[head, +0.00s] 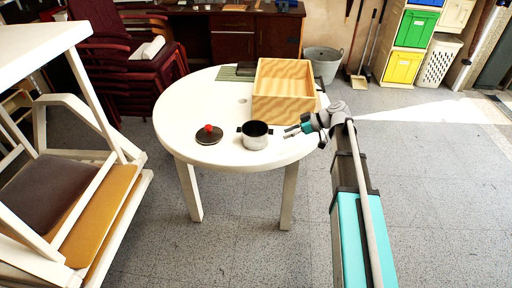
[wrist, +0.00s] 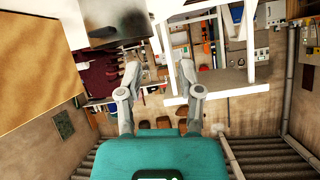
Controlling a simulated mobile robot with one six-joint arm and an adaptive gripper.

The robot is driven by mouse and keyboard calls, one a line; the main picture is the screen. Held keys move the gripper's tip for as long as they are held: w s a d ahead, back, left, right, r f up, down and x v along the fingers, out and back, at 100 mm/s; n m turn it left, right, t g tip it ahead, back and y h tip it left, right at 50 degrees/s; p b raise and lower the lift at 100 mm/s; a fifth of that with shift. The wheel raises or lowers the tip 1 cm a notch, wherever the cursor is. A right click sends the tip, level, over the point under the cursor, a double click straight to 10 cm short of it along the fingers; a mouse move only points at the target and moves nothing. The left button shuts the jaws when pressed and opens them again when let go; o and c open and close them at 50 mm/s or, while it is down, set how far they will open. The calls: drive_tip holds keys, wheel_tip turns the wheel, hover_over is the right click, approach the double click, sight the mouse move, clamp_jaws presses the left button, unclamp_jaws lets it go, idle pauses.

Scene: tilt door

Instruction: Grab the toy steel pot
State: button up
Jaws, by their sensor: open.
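The toy steel pot (head: 255,141) stands upright and open-topped near the front edge of the round white table (head: 176,108). It is silver with a dark inside and small black handles. My gripper (head: 289,131) is just to the right of the pot, its fingers pointing left towards it with a small gap. In the wrist view my gripper (wrist: 158,67) has its fingers spread and nothing between them. The pot (wrist: 120,22) shows there at the top, ahead and left of the fingers, partly cut by the frame edge.
A wooden box (head: 282,108) stands on the table behind my gripper, and it fills the left of the wrist view (wrist: 60,60). A dark lid (head: 209,139) with a red knob lies left of the pot.

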drive_tip(key=w+n+y+b, duration=0.1)
drive_tip(key=w+n, duration=0.1)
drive_tip(key=shift+w+y, duration=0.3)
drive_tip(key=b, duration=0.3)
approach(254, 137)
drive_tip(key=x, duration=0.4)
drive_tip(key=shift+w+f, duration=0.15)
drive_tip(key=shift+w, duration=0.15)
drive_tip(key=shift+a+f, duration=0.1)
drive_tip(key=shift+a, duration=0.35)
drive_tip(key=shift+b, duration=0.3)
drive_tip(key=shift+b+x, duration=0.95)
drive_tip(key=shift+x, duration=1.65)
drive_tip(key=shift+s, duration=0.15)
drive_tip(key=shift+c, duration=0.2)
